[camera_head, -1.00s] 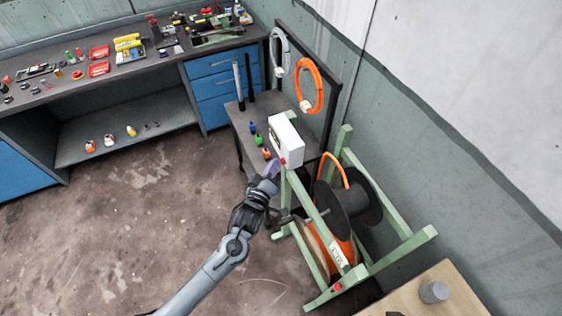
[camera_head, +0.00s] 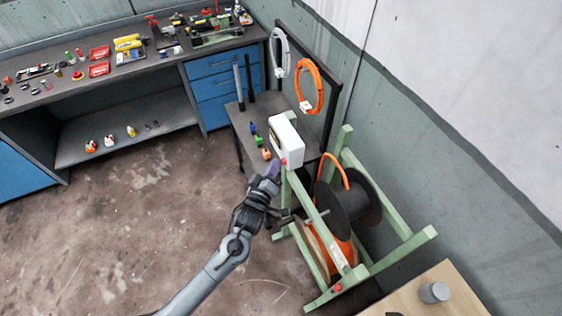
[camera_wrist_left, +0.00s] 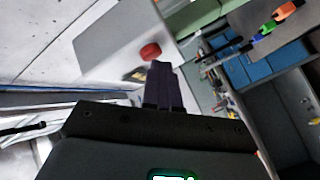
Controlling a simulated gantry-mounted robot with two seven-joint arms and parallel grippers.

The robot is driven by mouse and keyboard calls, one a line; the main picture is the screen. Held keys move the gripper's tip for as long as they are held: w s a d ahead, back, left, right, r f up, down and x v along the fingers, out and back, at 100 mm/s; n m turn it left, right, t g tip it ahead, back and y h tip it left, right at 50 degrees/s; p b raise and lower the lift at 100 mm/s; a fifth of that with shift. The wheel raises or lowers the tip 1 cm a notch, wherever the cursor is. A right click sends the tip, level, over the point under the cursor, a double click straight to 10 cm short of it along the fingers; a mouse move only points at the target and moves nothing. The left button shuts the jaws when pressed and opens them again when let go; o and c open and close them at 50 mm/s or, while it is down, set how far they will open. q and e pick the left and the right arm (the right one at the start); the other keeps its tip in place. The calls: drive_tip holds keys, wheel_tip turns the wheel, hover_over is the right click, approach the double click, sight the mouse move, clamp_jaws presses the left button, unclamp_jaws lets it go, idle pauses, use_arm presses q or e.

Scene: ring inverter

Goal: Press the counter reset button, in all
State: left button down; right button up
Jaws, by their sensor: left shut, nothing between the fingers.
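The counter is a white box (camera_head: 287,138) on the green reel frame (camera_head: 320,222). A small red button (camera_head: 284,162) sits low on its front face. In the left wrist view the red button (camera_wrist_left: 150,52) shows on the pale face of the box, just above my fingertips. My left gripper (camera_head: 273,168) is shut and empty, its tips close beside the button. I cannot tell whether they touch it. The left gripper (camera_wrist_left: 163,68) also shows dark at the middle of the wrist view. My right gripper is not in view.
A cable reel (camera_head: 352,200) with orange cable stands in the green frame. A small dark table (camera_head: 243,122) behind the box holds coloured pieces. Orange (camera_head: 309,86) and white coils hang on a panel. A wooden table (camera_head: 455,290) is at lower right. The floor at left is clear.

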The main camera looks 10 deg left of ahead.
use_arm(q)
drive_tip(key=shift+s+a+r+p, duration=0.1)
drive_tip(key=shift+s+a+p, duration=0.25)
drive_tip(key=shift+s+a, duration=0.15)
drive_tip(key=shift+s+a+p, duration=0.6)
drive_tip(key=shift+s+a, duration=0.2)
drive_tip(key=shift+a, duration=0.2)
drive_tip(key=shift+s+a+p, duration=0.6)
drive_tip(key=shift+s+a, duration=0.15)
drive_tip(key=shift+a, duration=0.25)
